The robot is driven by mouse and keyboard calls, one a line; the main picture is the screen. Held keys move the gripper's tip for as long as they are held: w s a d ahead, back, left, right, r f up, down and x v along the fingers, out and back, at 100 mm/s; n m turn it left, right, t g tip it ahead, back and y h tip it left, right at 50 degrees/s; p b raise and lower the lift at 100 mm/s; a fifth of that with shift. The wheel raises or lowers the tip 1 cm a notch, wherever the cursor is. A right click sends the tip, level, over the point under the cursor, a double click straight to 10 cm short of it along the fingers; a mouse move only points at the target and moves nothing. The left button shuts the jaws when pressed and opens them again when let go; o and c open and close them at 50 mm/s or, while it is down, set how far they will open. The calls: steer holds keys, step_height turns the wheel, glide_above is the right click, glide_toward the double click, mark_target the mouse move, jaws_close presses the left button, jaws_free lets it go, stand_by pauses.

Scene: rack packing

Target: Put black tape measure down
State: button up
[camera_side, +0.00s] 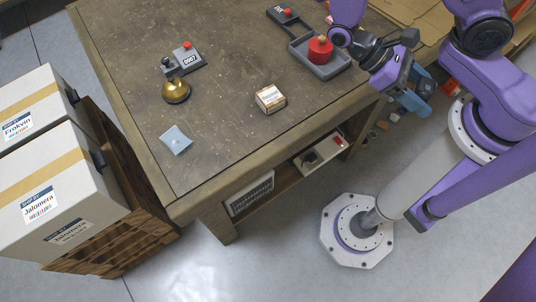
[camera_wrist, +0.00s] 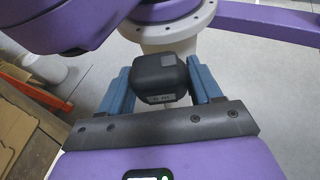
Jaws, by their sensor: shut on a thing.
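The black tape measure (camera_wrist: 159,79) sits between the two blue fingers of my gripper (camera_wrist: 160,88) in the wrist view. The fingers are shut on its sides. In the side view my gripper (camera_side: 415,100) is at the upper right, past the table's right edge and close to my own base. The tape measure cannot be made out clearly there. The worktable (camera_side: 225,115) has a worn dark top with a wooden rim.
On the table are a small carton (camera_side: 270,99), a brass bell (camera_side: 176,91), a grey counter device (camera_side: 187,60), a pale blue packet (camera_side: 176,140) and a grey tray (camera_side: 337,66) with a red weight (camera_side: 320,47). The table's middle is clear. Large boxes (camera_side: 45,185) stand at left.

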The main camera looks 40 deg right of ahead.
steer(key=s+a+m+g+y, duration=0.25)
steer(key=a+m+y, duration=0.5)
steer(key=a, duration=0.45)
steer(key=m+t+y, duration=1.3)
steer(key=m+t, duration=0.1)
steer(key=m, duration=0.2)
glide_above(195, 179)
steer(key=f, duration=1.3)
steer(key=shift+s+d+f, duration=0.1)
steer(key=shift+s+d, duration=0.05)
steer(key=shift+s, duration=0.05)
steer(key=shift+w+f+h, duration=0.1)
steer(key=shift+f+h, duration=0.15)
steer(key=shift+f, duration=1.55)
steer(key=shift+f, duration=0.1)
